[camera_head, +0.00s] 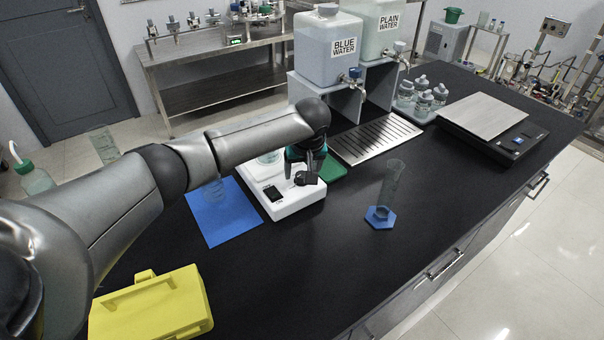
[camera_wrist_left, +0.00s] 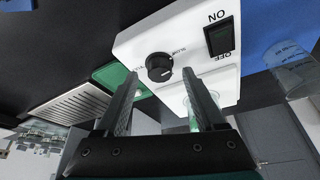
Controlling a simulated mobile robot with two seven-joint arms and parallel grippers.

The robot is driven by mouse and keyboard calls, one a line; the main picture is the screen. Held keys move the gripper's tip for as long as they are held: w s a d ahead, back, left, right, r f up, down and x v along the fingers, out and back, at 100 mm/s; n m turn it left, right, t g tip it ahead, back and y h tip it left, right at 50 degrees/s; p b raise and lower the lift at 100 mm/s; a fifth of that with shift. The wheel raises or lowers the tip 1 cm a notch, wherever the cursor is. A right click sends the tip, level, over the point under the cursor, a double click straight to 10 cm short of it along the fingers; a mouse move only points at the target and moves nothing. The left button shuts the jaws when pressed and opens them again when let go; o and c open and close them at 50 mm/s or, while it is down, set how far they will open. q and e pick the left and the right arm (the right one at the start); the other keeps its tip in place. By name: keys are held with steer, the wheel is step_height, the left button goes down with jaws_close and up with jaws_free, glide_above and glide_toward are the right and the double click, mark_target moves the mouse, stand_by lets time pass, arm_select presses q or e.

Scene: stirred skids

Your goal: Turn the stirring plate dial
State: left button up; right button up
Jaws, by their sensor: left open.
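The white stirring plate (camera_head: 297,201) stands on the black bench in the middle of the head view, partly hidden by my left arm. Its front carries a black round dial and a black on/off switch (camera_head: 272,193). In the left wrist view the dial (camera_wrist_left: 159,67) shows clearly on the plate's white front (camera_wrist_left: 190,40), beside the switch (camera_wrist_left: 219,38). My left gripper (camera_wrist_left: 160,85) is open, its two fingers pointing toward the front, with the dial seen between the fingertips. Contact with the dial cannot be made out. My right gripper is not in view.
A glass cylinder (camera_head: 391,184) on a blue base stands to the right. A blue mat (camera_head: 226,222) lies left, a yellow case (camera_head: 150,308) front left. Water tanks (camera_head: 328,48), a drip tray (camera_head: 377,137) and a balance (camera_head: 490,115) stand behind.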

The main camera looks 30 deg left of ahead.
arm_select(q)
steer(key=shift+w+a+f, duration=0.15)
steer(key=shift+w+f, duration=0.05)
steer(key=shift+f, duration=0.3)
steer(key=shift+c, duration=0.4)
jaws_close()
